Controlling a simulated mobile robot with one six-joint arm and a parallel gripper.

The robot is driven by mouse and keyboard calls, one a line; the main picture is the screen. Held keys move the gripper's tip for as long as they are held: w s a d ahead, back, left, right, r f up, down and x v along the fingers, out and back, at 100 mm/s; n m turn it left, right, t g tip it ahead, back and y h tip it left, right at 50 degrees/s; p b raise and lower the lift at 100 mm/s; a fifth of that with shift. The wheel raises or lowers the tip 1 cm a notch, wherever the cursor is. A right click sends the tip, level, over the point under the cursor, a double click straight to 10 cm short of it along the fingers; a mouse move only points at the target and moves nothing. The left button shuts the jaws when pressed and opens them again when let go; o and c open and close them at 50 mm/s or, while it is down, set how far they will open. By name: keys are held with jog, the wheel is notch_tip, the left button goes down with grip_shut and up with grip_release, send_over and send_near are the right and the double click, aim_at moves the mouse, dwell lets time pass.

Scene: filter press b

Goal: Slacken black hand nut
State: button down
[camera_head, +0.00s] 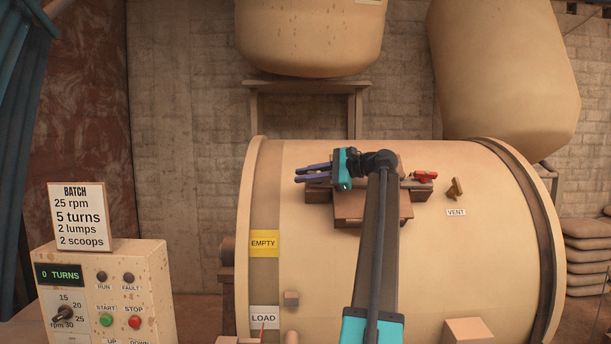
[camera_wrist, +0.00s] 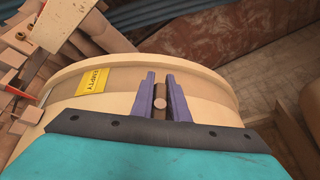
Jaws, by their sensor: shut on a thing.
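My gripper (camera_head: 299,174) is at the left side of the hatch (camera_head: 372,206) on top of the large cream drum. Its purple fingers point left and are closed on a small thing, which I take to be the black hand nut. In the wrist view my gripper (camera_wrist: 160,80) has its two fingers close together. Between them a dark piece, the black hand nut (camera_wrist: 158,114), shows with a round brownish end above it. In the head view the fingers and teal gripper body mostly hide the nut, so its seating cannot be told.
A red handle (camera_head: 426,175) sits at the hatch's right side, with a brass vent lever (camera_head: 454,189) farther right. A control box (camera_head: 102,290) reading 0 TURNS stands at the lower left. Yellow EMPTY (camera_head: 264,243) and white LOAD (camera_head: 264,318) labels mark the drum.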

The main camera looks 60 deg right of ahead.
dwell(0.4)
jog(key=c, duration=1.7)
grip_release()
jog(key=shift+w, duration=0.1)
jog(key=shift+s+d+b, duration=0.15)
jog(key=shift+s+b, duration=0.2)
jog(key=shift+s, duration=0.2)
jog(key=b+v, duration=0.1)
jog(key=v, duration=1.1)
jog(key=shift+s+r+b, duration=0.2)
jog(key=shift+s+b, duration=0.1)
jog(key=shift+s, duration=0.05)
